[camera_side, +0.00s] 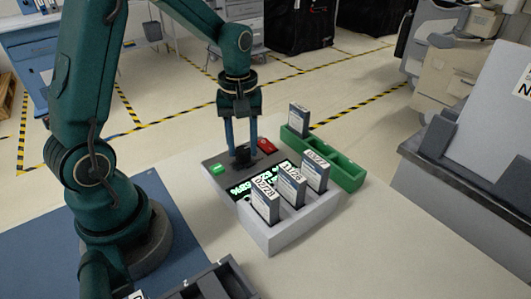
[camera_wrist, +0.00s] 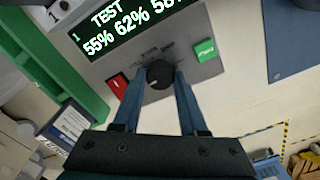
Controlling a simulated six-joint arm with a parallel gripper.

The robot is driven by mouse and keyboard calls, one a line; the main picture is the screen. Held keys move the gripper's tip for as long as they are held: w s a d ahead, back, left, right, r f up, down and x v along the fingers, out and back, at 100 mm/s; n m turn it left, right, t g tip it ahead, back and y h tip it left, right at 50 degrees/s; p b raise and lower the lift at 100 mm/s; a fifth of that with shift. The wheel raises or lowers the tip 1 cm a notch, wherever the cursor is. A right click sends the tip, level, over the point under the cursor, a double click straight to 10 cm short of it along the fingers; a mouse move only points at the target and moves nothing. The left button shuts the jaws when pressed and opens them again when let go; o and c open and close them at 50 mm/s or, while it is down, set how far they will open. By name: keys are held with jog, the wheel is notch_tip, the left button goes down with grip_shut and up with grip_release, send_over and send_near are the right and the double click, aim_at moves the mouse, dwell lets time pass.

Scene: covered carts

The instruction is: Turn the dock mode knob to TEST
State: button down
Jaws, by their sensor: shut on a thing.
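The dock mode knob (camera_wrist: 160,74) is a round black knob on the grey panel of the dock (camera_side: 212,160). My gripper (camera_side: 241,148) points down at the panel, with its two blue fingers on either side of the knob and shut on it. In the wrist view the fingertips press the knob's left and right sides. Small labels (camera_wrist: 150,50) arc above the knob, too small to read surely. The display (camera_wrist: 130,22) reads TEST, with 55%, 62% and a partly cut-off third number below. The knob is partly hidden by the fingers in the side view.
A green button (camera_wrist: 206,49) and a red switch (camera_wrist: 117,86) flank the knob. Three labelled packs, one being the front pack (camera_side: 265,203), stand in the dock. A green tray (camera_side: 350,178) behind holds another pack (camera_side: 298,119). A dark rack (camera_side: 215,285) lies at the front.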

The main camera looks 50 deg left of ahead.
aim_at(243, 150)
dwell(0.3)
jog(key=shift+c, duration=2.2)
grip_release()
jog(key=shift+r, duration=2.6)
